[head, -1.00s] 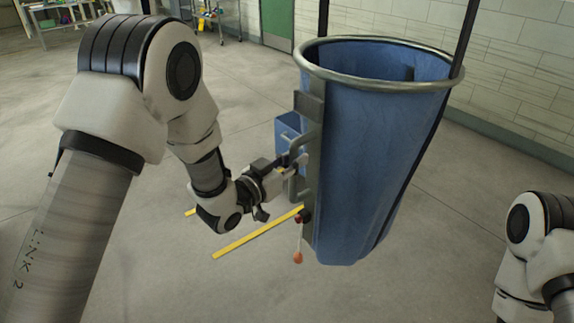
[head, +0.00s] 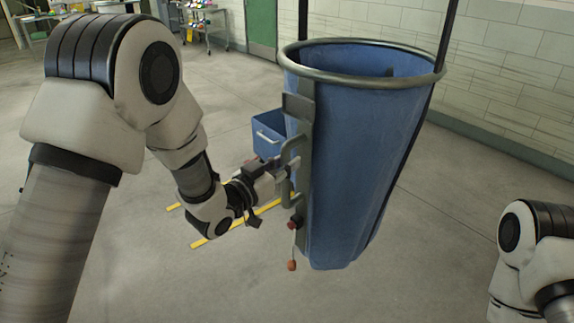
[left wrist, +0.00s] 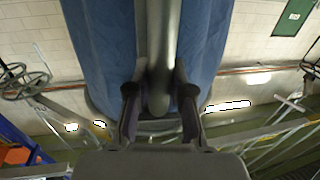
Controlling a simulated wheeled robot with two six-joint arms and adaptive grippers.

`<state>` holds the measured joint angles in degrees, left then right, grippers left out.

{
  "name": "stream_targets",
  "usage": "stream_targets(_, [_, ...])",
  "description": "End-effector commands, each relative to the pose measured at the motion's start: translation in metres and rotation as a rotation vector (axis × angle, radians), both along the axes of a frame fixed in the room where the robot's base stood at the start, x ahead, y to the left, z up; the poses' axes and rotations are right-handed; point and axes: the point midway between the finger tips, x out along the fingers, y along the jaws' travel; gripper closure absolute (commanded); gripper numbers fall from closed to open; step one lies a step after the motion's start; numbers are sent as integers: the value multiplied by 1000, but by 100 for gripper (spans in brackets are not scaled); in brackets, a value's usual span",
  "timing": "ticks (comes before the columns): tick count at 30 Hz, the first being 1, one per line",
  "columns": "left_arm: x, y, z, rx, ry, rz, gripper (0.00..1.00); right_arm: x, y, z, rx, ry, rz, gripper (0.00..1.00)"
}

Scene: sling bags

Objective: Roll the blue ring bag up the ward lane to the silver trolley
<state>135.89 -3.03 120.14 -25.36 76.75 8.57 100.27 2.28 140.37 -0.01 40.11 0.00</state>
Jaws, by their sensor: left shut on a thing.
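The blue ring bag (head: 360,165) hangs from a grey metal ring (head: 365,84) in the middle of the head view. A grey upright with a loop handle (head: 289,152) runs down its left side. My left gripper (head: 284,178) is at that handle, left of the bag. In the left wrist view my left gripper (left wrist: 158,105) has its fingers on both sides of the grey handle bar (left wrist: 161,60), with blue cloth behind. A metal trolley (head: 204,27) with items on it stands far back at the upper left. My right gripper is out of view; only part of my right arm shows.
A blue box (head: 268,136) with a pale handle stands behind the bag's left side. Yellow floor strips (head: 242,223) lie under my left gripper. A tiled wall (head: 500,70) runs along the right. Open grey floor lies between the bag and the trolley.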

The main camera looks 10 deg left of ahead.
Motion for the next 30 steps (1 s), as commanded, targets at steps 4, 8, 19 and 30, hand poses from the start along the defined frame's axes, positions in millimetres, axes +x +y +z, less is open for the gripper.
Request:
stream_targets(4, [0, 0, -1, 0, 2, 1, 100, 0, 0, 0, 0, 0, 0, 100])
stream_targets(8, [0, 0, -1, 0, 3, 1, 58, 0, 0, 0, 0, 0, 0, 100])
stream_targets(19, [0, 0, -1, 0, 2, 2, 52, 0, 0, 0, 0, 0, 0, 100])
stream_targets(30, [0, 0, -1, 0, 2, 1, 52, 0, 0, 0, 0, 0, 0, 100])
